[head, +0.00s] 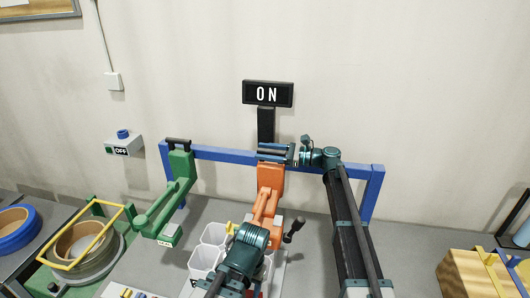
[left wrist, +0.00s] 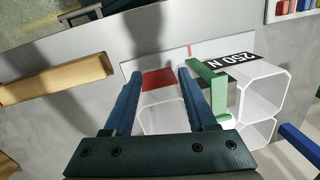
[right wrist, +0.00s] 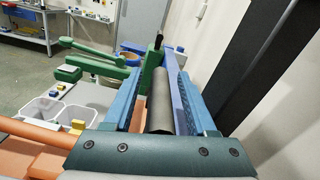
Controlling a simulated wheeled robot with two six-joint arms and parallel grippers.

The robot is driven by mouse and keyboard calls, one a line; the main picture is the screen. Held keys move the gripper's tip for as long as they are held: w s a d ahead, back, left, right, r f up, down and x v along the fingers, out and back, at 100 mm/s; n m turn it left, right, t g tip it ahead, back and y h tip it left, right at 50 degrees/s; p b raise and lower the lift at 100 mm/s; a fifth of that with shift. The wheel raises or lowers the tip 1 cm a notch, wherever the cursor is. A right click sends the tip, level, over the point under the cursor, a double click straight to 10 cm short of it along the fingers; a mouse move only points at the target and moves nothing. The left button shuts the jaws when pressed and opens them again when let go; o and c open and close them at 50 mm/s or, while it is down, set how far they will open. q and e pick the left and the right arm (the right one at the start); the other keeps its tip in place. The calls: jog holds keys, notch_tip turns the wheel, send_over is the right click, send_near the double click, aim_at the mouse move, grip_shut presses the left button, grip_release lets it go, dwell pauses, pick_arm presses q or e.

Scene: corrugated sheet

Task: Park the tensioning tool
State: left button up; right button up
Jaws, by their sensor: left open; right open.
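An orange tool (head: 270,180) hangs at a blue rail (head: 222,154), its lower part partly behind my left arm. A green tool (head: 178,185) with a black handle hangs at the rail's left end. I cannot tell which is the tensioning tool. My right gripper (head: 276,152) is open at the top of the orange tool; in the right wrist view a dark grey cylindrical handle (right wrist: 160,105) lies between its fingers, not clamped.
A black lever (head: 294,230) stands right of the orange tool. White bins (head: 205,258) sit to its left. A yellow-framed coil (head: 85,238) stands at left.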

grip_shut()
dwell(1.4)
